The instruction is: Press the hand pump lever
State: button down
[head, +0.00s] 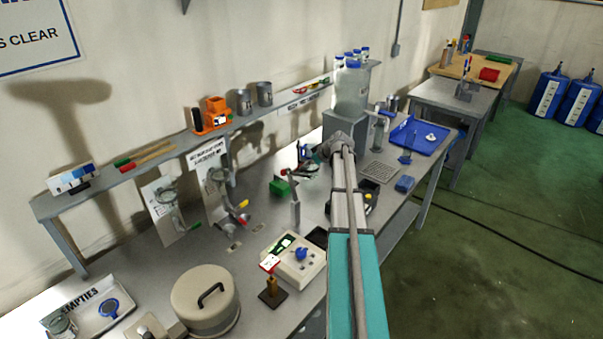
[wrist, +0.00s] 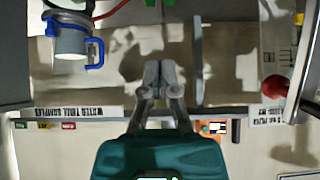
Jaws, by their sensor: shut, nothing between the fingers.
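My gripper (wrist: 162,68) is shut and empty in the wrist view, with bench and wall shelf beyond its fingertips. A red-tipped handle (head: 244,219) shows by the wall panels in the head view. A grey upright post (head: 295,206) stands on the bench left of my arm.
A grey cup in a blue holder (wrist: 72,42) is at upper left in the wrist view. The wall shelf (head: 150,157) carries an orange device (head: 214,113). A round lidded pot (head: 205,301), a cream instrument (head: 296,268) and a blue tray (head: 418,136) crowd the bench (head: 190,255).

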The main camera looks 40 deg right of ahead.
jog(key=b, duration=0.7)
send_over(296, 184)
notch_tip(296, 184, down, 7)
jog(key=shift+d+f, duration=0.1)
jog(key=shift+d, duration=0.05)
jog(key=shift+w+f+b, duration=0.15)
jog(key=shift+f+b, duration=0.1)
jog(key=shift+b, duration=0.05)
jog(key=shift+f+b, duration=1.6)
